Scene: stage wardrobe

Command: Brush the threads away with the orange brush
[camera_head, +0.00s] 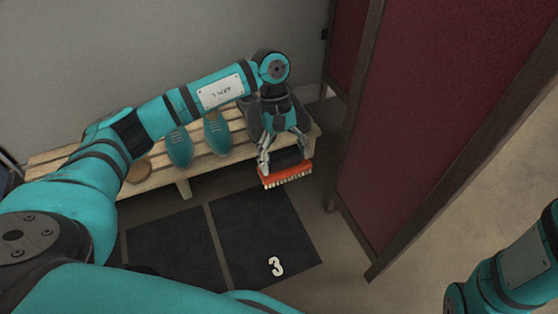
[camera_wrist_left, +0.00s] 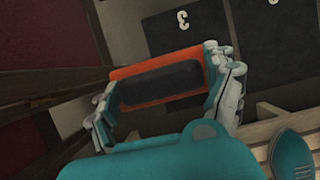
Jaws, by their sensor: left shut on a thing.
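The orange brush (camera_head: 286,176) has pale bristles pointing down and a dark top. My left gripper (camera_head: 284,154) is shut on it and holds it just off the front edge of the bench, near its right end. In the left wrist view the brush (camera_wrist_left: 158,107) shows its orange rim and dark top between the two fingers of the left gripper (camera_wrist_left: 165,95). No threads can be made out in either view. My right gripper is not in view; only part of my right arm shows at the lower right of the head view.
A slatted wooden bench (camera_head: 158,190) stands along the wall with a pair of teal shoes (camera_head: 180,148) and a round brown item (camera_head: 139,171). Dark floor mats (camera_head: 255,225) lie in front, one marked 3. A dark red folding screen (camera_head: 420,120) stands close on the right.

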